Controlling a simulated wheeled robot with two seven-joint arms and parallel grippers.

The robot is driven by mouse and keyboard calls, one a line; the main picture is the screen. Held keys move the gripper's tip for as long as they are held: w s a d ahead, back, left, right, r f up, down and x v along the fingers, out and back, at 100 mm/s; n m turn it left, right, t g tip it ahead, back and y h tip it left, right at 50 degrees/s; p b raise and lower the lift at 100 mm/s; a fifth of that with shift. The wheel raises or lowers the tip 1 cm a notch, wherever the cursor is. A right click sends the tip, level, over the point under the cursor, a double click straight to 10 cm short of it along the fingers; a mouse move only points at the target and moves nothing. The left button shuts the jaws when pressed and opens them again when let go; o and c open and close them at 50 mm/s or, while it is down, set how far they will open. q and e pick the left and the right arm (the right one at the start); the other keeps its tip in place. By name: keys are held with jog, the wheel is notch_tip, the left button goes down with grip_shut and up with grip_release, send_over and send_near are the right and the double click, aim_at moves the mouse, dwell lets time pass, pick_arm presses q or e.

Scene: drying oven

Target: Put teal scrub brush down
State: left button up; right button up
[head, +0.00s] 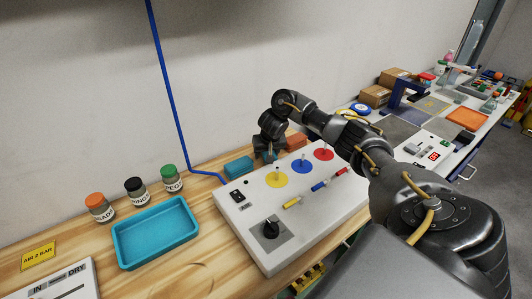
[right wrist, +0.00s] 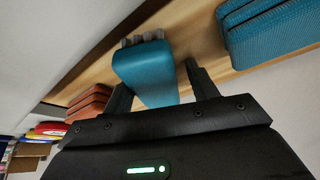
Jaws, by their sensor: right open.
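The teal scrub brush (right wrist: 148,75) sits between the two spread fingers of my right gripper (right wrist: 162,90) in the right wrist view. Its teal body faces the camera and its grey bristles (right wrist: 143,39) show at the far end, by the wooden surface. A gap shows beside the right finger; contact at the left finger is unclear. In the head view my right gripper (head: 266,155) is low behind the white panel, with its fingers and the brush mostly hidden by my arm. My left gripper is not in view.
The white panel (head: 250,238) with coloured discs stands in front. A teal tray (head: 120,257) and several jars are further left.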

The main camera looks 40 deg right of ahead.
jog(key=shift+s+d+f, duration=0.15)
jog(key=shift+s+f, duration=0.35)
jog(key=shift+f, duration=0.2)
jog(key=shift+w+d+r+b, duration=0.15)
jog(key=shift+r+b, duration=0.2)
jog(key=shift+r, duration=0.15)
jog(key=p+v, duration=0.4)
jog(key=shift+w+d+r, duration=0.15)
jog(key=shift+d+r, duration=0.1)
jog(key=shift+d, duration=0.1)
jog(key=p+v, duration=0.1)
jog(key=v, duration=0.1)
jog(key=p+v, duration=0.1)
jog(key=v, duration=0.1)
jog(key=p+v, duration=0.2)
jog(key=v, duration=0.1)
jog(key=shift+w+a, duration=0.2)
jog(key=shift+a, duration=0.15)
jog(key=shift+s+r+p, duration=0.35)
jog(key=shift+s+r, duration=0.05)
jog(key=shift+r, duration=0.1)
